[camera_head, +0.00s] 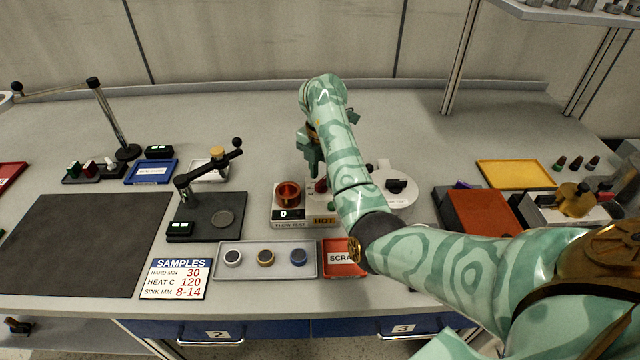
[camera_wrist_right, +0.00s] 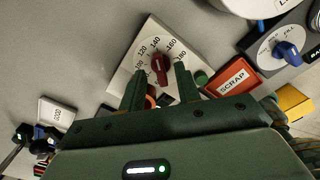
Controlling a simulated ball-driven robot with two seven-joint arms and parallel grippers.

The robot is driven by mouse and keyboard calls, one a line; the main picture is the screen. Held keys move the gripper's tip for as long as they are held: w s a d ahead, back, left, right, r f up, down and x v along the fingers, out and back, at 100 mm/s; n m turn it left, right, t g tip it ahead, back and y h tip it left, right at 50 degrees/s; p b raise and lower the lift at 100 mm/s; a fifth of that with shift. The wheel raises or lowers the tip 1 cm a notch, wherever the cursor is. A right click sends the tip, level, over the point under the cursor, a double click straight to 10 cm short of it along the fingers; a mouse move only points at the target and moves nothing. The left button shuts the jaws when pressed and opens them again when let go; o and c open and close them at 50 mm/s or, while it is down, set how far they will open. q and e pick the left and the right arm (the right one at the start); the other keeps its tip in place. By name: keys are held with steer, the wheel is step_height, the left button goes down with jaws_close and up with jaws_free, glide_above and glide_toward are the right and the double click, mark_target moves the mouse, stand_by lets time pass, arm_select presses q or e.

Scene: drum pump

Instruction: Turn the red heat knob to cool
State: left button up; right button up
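The red heat knob (camera_wrist_right: 160,65) sits on a white plate with a dial (camera_wrist_right: 143,55) marked from 80 to 180. In the head view part of the red knob (camera_head: 320,186) shows beside my arm. My right gripper (camera_wrist_right: 159,80) is open, its two fingers on either side of the knob's near side; I cannot tell whether they touch it. In the head view the right gripper (camera_head: 308,160) points down behind the heater box, partly hidden by my forearm. An orange HOT label (camera_head: 324,221) shows on the heater box (camera_head: 290,224). My left gripper is out of view.
A copper cup (camera_head: 288,191) stands on the box, left of the knob. A tray (camera_head: 248,273) with three round samples and a red scrap tray (camera_head: 341,270) lie in front. Bare table lies behind.

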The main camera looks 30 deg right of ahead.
steer(key=shift+f, duration=0.6)
jaws_close()
